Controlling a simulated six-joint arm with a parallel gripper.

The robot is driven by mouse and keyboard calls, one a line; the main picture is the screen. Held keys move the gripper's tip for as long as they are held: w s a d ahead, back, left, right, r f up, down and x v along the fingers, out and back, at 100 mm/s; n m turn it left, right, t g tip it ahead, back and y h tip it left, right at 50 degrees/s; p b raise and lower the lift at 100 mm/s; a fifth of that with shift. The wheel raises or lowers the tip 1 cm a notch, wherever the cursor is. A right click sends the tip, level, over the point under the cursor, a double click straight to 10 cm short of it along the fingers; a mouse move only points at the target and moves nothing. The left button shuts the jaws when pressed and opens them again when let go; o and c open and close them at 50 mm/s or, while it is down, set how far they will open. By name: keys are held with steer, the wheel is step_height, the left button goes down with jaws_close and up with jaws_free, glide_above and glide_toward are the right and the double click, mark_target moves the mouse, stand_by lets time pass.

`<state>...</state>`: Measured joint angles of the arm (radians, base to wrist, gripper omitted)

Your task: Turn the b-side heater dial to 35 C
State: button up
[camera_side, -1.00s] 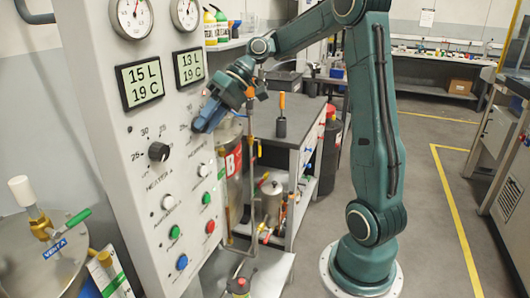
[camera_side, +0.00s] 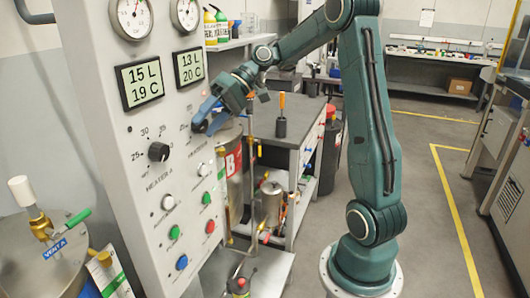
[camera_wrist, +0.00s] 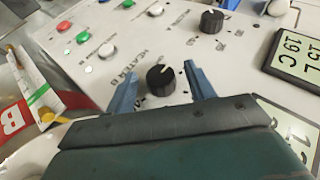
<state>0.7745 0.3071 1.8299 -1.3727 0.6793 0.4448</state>
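The heater B dial (camera_wrist: 160,80) is a black round knob with a white pointer line. In the wrist view it sits between the two blue fingers of my gripper (camera_wrist: 161,88), which are apart and not touching its sides. The pointer slants to the upper right there; the scale value it marks is hard to read. In the side view my gripper (camera_side: 211,116) is at the panel by the dial (camera_side: 201,127), which is partly hidden by the fingers. The right display (camera_side: 189,66) reads 13 L and 20 C.
The heater A dial (camera_side: 158,152) is on the same panel (camera_side: 125,165), left of and below heater B's. Its display (camera_side: 140,83) reads 15 L, 19 C. White, green, red and blue buttons lie below the dials. A grey bench (camera_side: 290,130) stands behind my gripper.

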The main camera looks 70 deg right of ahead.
steer(key=shift+a+h, duration=0.1)
steer(key=shift+h, duration=0.2)
steer(key=shift+a+r+n+h, duration=0.15)
steer(key=shift+n+h, duration=0.1)
steer(key=shift+h, duration=0.65)
steer(key=shift+a+r+n+h, duration=0.1)
steer(key=shift+n+h, duration=0.15)
steer(key=shift+h, duration=0.65)
steer(key=shift+a+g+h, duration=0.1)
steer(key=shift+g+h, duration=0.2)
steer(key=shift+h, duration=0.4)
steer(key=shift+a+n+h, duration=0.2)
steer(key=shift+n+h, duration=0.3)
steer(key=shift+h, duration=1)
steer(key=v, duration=1.4)
steer(key=s+a+f, duration=0.3)
steer(key=s+f, duration=0.4)
steer(key=s, duration=0.1)
steer(key=s+a+f+t, duration=0.1)
steer(key=s+a+f, duration=0.3)
steer(key=s+f, duration=0.3)
steer(key=shift+s+a+f+m, duration=0.25)
steer(key=shift+s+f+m, duration=0.15)
steer(key=shift+f, duration=0.2)
